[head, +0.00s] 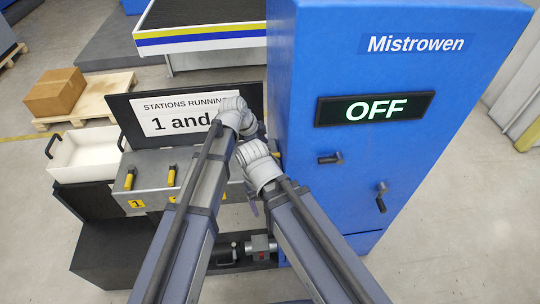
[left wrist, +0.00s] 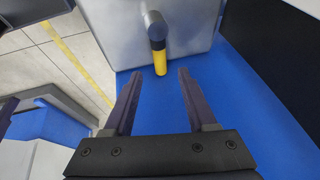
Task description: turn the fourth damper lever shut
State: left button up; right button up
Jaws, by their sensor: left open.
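In the head view the grey damper box (head: 150,163) carries yellow-handled levers. The first lever (head: 129,179) and second lever (head: 171,176) show, both with handles pointing down; the others are hidden behind my arms. In the left wrist view a lever with a yellow handle (left wrist: 160,62) and grey pivot stands on a grey face (left wrist: 112,30). Its number is not visible there. My left gripper (left wrist: 162,75) is open and empty, with the handle just beyond the gap between its fingertips, apart from them. My right gripper cannot be made out.
The blue cabinet (head: 305,90) stands right of the box, with a display (head: 374,108) reading OFF and two black handles. A sign (head: 165,115) reads "STATIONS RUNNING 1 and", the rest hidden. A white bin (head: 88,152) stands left. Pallet and carton (head: 55,92) lie behind.

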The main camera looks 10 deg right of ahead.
pick_arm(q)
jog(key=b+x, duration=0.4)
jog(key=x, duration=0.1)
jog(key=shift+w+d+f, duration=0.1)
jog(key=shift+d+f, duration=0.05)
jog(key=shift+f, duration=0.25)
jog(key=shift+r, duration=0.1)
grip_shut()
dwell(1.0)
